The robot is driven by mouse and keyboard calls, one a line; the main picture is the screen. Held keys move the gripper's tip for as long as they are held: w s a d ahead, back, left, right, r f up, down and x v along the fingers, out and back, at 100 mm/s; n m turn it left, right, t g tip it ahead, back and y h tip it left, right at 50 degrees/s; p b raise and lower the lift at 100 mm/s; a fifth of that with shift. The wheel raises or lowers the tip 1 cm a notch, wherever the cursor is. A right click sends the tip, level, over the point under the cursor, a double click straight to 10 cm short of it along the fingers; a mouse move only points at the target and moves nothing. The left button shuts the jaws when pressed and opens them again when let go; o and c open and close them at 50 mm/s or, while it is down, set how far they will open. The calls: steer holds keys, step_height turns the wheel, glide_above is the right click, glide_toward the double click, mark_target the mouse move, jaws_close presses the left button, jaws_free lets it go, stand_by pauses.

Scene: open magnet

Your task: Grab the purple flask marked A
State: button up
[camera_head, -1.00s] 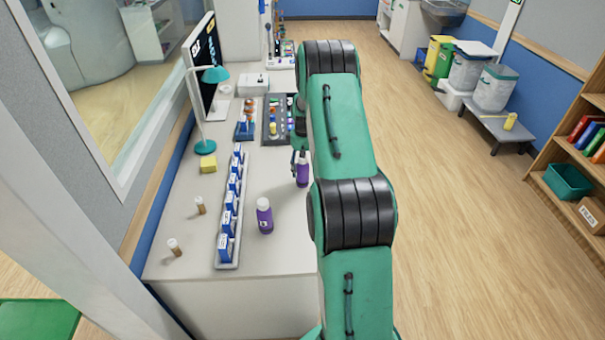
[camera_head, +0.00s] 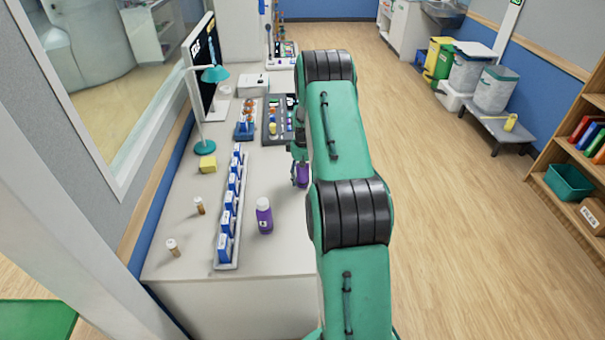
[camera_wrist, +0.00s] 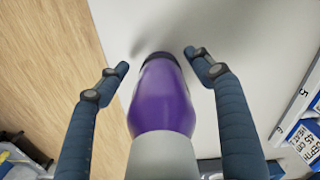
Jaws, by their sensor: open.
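A purple flask (camera_head: 302,178) with a pale top stands on the white bench, partly hidden by my arm and gripper in the head view. In the wrist view this flask (camera_wrist: 162,97) lies between the two fingers of my gripper (camera_wrist: 156,60), with visible gaps on both sides. The fingers are open and appear not to touch it. A second purple flask (camera_head: 264,217) with a pale cap stands nearer on the bench, left of my arm, with a small white mark. I cannot read a letter on either flask.
A rack of blue-and-white boxes (camera_head: 229,218) runs along the bench left of the flasks. A dark tray (camera_head: 277,124) of small items lies beyond the gripper.

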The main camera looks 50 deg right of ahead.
mark_target(303, 170)
steer(key=shift+c, duration=0.5)
steer(key=c, duration=1.2)
steer(key=shift+c, duration=0.5)
steer(key=shift+r, duration=0.1)
steer(key=shift+r, duration=0.45)
step_height(303, 170, up, 3)
steer(key=shift+a+f+p, duration=0.1)
steer(key=shift+p, duration=0.45)
steer(key=s+a+r+p, duration=0.1)
steer(key=s+a+p, duration=0.1)
steer(key=s+a, duration=0.8)
steer(key=shift+s+a, duration=0.2)
steer(key=shift+s, duration=0.8)
